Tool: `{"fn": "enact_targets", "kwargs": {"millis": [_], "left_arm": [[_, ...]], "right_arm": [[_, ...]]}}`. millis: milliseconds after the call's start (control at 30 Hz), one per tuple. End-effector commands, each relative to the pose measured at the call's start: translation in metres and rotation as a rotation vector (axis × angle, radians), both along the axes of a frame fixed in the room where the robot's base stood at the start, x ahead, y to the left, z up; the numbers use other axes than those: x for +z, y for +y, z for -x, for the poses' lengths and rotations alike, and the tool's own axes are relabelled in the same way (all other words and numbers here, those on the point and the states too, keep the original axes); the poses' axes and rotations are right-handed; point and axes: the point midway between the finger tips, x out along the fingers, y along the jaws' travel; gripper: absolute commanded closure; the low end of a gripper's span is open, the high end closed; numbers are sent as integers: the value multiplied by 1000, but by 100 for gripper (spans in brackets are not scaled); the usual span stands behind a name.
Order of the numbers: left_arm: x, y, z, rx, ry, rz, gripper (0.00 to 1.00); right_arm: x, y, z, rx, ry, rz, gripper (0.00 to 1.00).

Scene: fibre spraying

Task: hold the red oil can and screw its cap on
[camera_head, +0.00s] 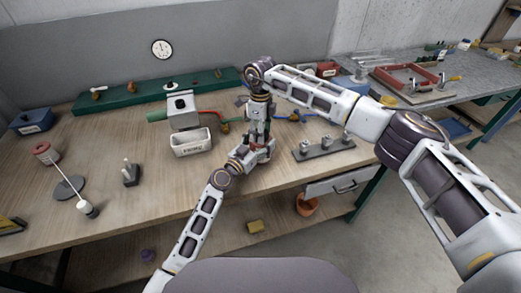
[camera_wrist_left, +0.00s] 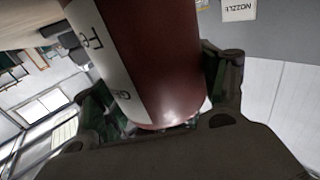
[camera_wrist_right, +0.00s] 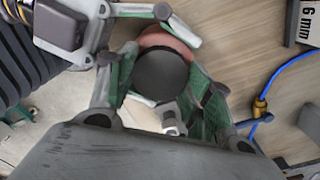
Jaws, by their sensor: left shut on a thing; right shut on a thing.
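The red oil can (camera_wrist_left: 160,60) has a white label and fills the left wrist view. My left gripper (camera_wrist_left: 158,100) has a finger on each side of it and is shut on it. In the head view my left gripper (camera_head: 260,151) is above the bench, under my right gripper (camera_head: 258,125). The can is mostly hidden there. In the right wrist view a dark round cap (camera_wrist_right: 162,76) sits between the fingers of my right gripper (camera_wrist_right: 165,90), which is shut on it. The can's red shoulder (camera_wrist_right: 166,40) shows behind the cap. Whether the thread is engaged cannot be seen.
A white bin (camera_head: 191,142) and a grey machine (camera_head: 183,110) stand left of the grippers. A grey fixture block (camera_head: 324,148) is on the right. A blue hose (camera_wrist_right: 285,75) lies nearby. The bench (camera_head: 110,135) has free wood at front left.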

Motion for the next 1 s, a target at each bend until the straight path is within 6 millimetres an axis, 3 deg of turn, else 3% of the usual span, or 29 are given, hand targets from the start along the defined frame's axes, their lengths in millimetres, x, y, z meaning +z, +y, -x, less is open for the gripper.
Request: {"fn": "enact_targets", "kwargs": {"millis": [500,667,700,833,1000], "left_arm": [[0,0,0,-1,0,0,94],[0,0,0,-1,0,0,94],[0,0,0,-1,0,0,94],[0,0,0,-1,0,0,94],[0,0,0,-1,0,0,94]], "right_arm": [[0,-1,-1,-414,-1,0,77],[0,-1,-1,-413,-1,0,77],[0,-1,-1,-413,-2,0,44],[0,-1,-1,-411,-1,0,27],[0,0,0,-410,-1,1,27]]}}
